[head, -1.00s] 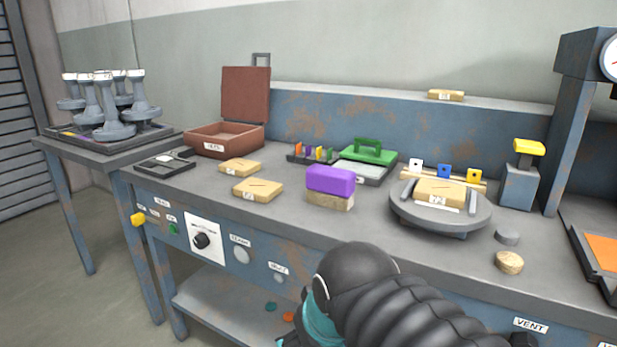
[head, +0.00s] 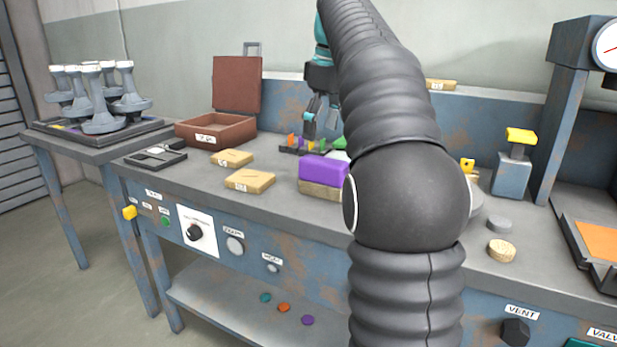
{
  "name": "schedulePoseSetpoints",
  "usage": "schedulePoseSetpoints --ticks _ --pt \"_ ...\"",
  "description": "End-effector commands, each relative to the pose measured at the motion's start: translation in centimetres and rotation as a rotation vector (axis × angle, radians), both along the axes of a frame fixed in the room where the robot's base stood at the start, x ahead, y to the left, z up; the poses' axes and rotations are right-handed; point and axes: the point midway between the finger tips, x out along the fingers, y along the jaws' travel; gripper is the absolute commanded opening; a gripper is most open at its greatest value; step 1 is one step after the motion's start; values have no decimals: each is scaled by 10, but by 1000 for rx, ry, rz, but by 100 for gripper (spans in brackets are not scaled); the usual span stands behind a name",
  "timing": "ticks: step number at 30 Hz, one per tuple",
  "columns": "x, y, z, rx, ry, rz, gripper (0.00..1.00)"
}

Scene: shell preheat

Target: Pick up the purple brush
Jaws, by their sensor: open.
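The purple brush (head: 322,171) lies on the workbench, purple block on top and tan bristle base below. My arm covers its right end. My gripper (head: 320,125) points down with its fingers apart and nothing between them. In the picture it is above the brush, in front of the row of small coloured pieces. I cannot tell how far it is from the brush in depth.
Two tan labelled blocks (head: 249,180) lie left of the brush. An open brown case (head: 216,132) stands behind them. My arm hides most of the turntable and the green-handled item. A grey post with a yellow top (head: 514,172) stands at right.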

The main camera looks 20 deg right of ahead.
Motion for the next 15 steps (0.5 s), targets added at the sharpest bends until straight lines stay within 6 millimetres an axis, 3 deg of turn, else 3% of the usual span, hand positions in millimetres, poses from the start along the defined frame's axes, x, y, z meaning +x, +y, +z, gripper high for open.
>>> schedulePoseSetpoints --ticks 6,15 --pt "15 -25 3 7 23 74 77" --pt "18 -26 -14 9 31 91 77"
